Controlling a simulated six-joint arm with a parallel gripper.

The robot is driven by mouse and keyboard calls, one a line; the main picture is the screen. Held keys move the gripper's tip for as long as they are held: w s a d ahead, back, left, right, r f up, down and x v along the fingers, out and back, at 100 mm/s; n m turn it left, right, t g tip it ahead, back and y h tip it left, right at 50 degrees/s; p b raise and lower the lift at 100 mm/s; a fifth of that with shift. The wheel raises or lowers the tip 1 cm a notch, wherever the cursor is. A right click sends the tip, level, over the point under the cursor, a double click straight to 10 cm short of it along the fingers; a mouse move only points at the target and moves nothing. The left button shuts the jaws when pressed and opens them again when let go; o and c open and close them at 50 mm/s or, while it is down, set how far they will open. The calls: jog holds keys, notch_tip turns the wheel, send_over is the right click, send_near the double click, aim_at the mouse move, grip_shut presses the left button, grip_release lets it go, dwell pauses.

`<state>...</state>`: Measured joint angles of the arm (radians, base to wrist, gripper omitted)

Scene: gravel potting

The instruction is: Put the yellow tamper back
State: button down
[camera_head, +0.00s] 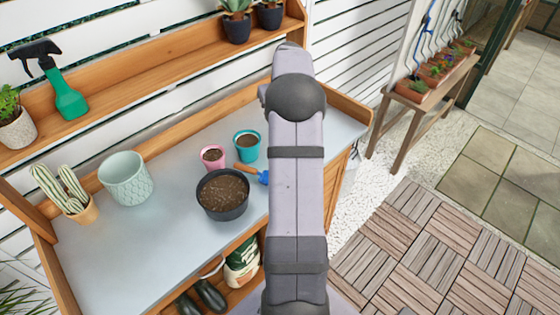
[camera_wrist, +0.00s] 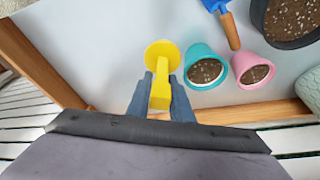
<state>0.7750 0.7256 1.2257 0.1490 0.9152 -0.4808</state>
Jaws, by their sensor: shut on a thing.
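The yellow tamper (camera_wrist: 161,60) shows in the wrist view, with its round flat head away from me and its handle between the fingers. My gripper (camera_wrist: 161,84) is shut on the tamper's handle. The tamper appears over the grey bench top (camera_wrist: 100,35), left of the teal pot; I cannot tell whether its head touches the surface. In the head view my own arm hides the tamper and the gripper.
A teal pot (camera_head: 247,146) and a pink pot (camera_head: 213,157) with soil stand close by. A black soil bowl (camera_head: 222,194) and a blue trowel with a wooden handle (camera_wrist: 228,22) are near them. A patterned pale-green pot (camera_head: 126,178) stands further left. The bench has a raised wooden edge (camera_wrist: 35,62).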

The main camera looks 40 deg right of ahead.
jog(key=shift+s+d+f, duration=0.1)
jog(key=shift+s+d, duration=0.2)
jog(key=shift+f+p, duration=1.7)
jog(key=shift+f, duration=3.25)
jog(key=shift+f, duration=0.15)
jog(key=c, duration=1.6)
grip_release()
jog(key=b+v, duration=0.3)
jog(key=v, duration=0.9)
jog(key=shift+a, duration=0.1)
